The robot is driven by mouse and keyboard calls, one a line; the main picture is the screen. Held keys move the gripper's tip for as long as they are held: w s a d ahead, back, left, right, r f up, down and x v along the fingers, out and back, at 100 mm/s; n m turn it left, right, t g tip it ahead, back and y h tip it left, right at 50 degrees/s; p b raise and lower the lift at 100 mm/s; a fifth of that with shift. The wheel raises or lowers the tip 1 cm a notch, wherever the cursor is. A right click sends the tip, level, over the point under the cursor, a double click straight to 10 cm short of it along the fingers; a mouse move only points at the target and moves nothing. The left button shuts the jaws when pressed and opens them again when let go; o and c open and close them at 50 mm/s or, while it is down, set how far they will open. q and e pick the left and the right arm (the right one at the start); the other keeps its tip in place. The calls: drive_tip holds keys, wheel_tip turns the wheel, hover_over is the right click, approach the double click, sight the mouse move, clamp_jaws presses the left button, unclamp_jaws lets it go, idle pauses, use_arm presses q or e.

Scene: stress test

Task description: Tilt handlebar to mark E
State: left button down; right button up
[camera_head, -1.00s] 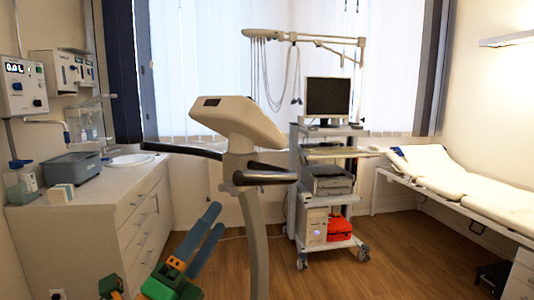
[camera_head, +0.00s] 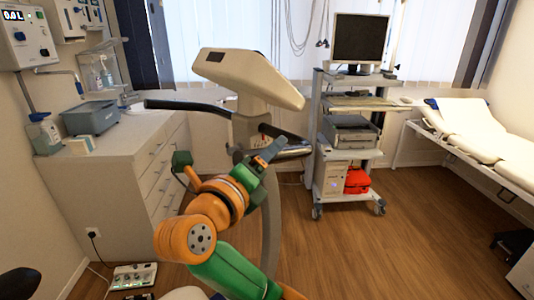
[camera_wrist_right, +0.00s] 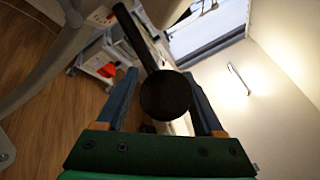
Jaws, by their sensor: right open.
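The handlebar is black, with a left arm (camera_head: 185,105) and a right arm (camera_head: 294,150) on the post below the pale console (camera_head: 248,77). My right gripper (camera_head: 266,147) is at the right arm of the handlebar in the head view, covering part of it. In the right wrist view the rounded black handlebar end (camera_wrist_right: 165,95) shows between the two blue fingers of the open gripper (camera_wrist_right: 163,105). I cannot tell whether the fingers touch it. No mark E is readable. My left gripper is not in view.
A cabinet (camera_head: 115,160) with a sink stands at left. A wheeled cart (camera_head: 350,140) with a monitor is behind the handlebar, and a couch (camera_head: 480,135) is at right. A small device (camera_head: 135,277) lies on the floor at lower left. Wooden floor (camera_head: 400,240) is clear at right.

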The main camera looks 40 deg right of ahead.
drive_tip(key=shift+s+a+r, duration=0.1)
drive_tip(key=shift+a, duration=0.2)
drive_tip(key=c, duration=0.7)
clamp_jaws()
drive_tip(key=shift+r, duration=0.1)
